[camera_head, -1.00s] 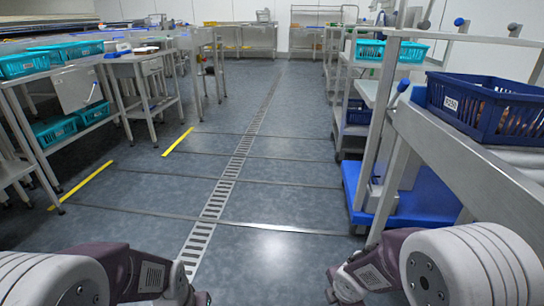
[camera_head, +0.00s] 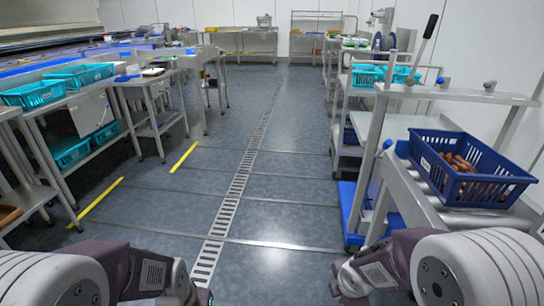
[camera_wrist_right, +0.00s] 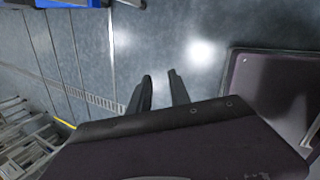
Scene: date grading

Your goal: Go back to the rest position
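My two arms show at the bottom of the head view, folded low at the left and right corners.
A blue crate (camera_head: 437,180) of brown dates stands on a metal roller stand (camera_head: 413,200) at right. A cart with a blue base (camera_head: 347,212) stands beside it. Teal baskets (camera_head: 35,94) fill tables at left. The floor aisle with a drain (camera_head: 236,185) is clear.

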